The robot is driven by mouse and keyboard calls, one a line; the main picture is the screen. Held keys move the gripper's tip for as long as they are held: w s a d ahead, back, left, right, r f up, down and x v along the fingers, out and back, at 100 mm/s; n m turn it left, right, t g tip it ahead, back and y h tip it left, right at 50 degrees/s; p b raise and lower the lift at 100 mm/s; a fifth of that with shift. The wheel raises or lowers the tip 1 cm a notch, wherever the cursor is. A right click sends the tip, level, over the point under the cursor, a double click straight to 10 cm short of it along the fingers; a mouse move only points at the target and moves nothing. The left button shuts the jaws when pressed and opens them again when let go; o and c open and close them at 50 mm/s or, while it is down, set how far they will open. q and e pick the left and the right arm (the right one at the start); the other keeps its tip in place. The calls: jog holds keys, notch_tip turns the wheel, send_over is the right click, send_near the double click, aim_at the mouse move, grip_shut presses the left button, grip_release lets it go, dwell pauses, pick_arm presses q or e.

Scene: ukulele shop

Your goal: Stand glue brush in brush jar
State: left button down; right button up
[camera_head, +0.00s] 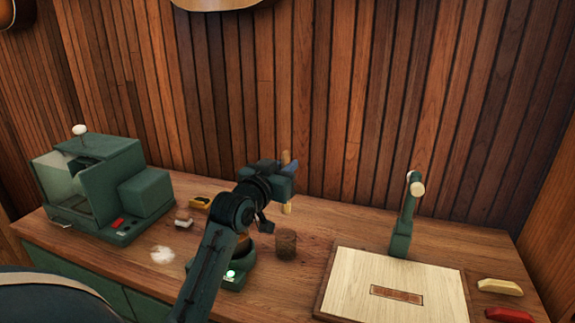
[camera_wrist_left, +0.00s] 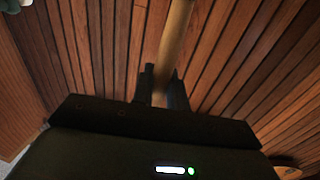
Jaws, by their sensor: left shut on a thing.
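My left gripper (camera_head: 288,172) is shut on the glue brush (camera_head: 287,208), a pale wooden stick held roughly upright above the workbench. The brush handle (camera_wrist_left: 174,45) also shows in the left wrist view, rising between the fingers (camera_wrist_left: 158,88). The brush jar (camera_head: 286,246), a small brown cylinder, stands on the bench below the brush. The brush's lower end is above the jar, with a gap between them in the picture. The jar's inside is too small to make out. My right gripper is not in view.
A green machine (camera_head: 128,195) stands at the left. A green device with a lit button (camera_head: 231,274) sits left of the jar, partly behind my arm. A pale board (camera_head: 392,290) and green upright stand (camera_head: 404,225) are at the right. Small blocks (camera_head: 500,287) lie at the far right.

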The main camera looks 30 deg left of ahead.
aim_at(284, 210)
pick_arm(q)
notch_tip(284, 210, down, 3)
jog(key=shift+r+b, duration=0.15)
jog(key=shift+b, duration=0.85)
notch_tip(284, 210, down, 3)
jog(key=b, duration=0.3)
jog(key=shift+r, duration=0.2)
jog(key=shift+f+b, duration=0.35)
jog(key=shift+f, duration=0.25)
jog(key=shift+f+b, duration=1.15)
jog(key=shift+f, duration=1.15)
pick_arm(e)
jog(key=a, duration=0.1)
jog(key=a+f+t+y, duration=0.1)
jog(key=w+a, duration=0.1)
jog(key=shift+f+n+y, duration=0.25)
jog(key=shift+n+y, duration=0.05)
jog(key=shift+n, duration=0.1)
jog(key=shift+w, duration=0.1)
pick_arm(q)
jog(key=c, duration=1.3)
grip_release()
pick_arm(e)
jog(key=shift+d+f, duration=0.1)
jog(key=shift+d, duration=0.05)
pick_arm(q)
jog(key=shift+s, duration=0.1)
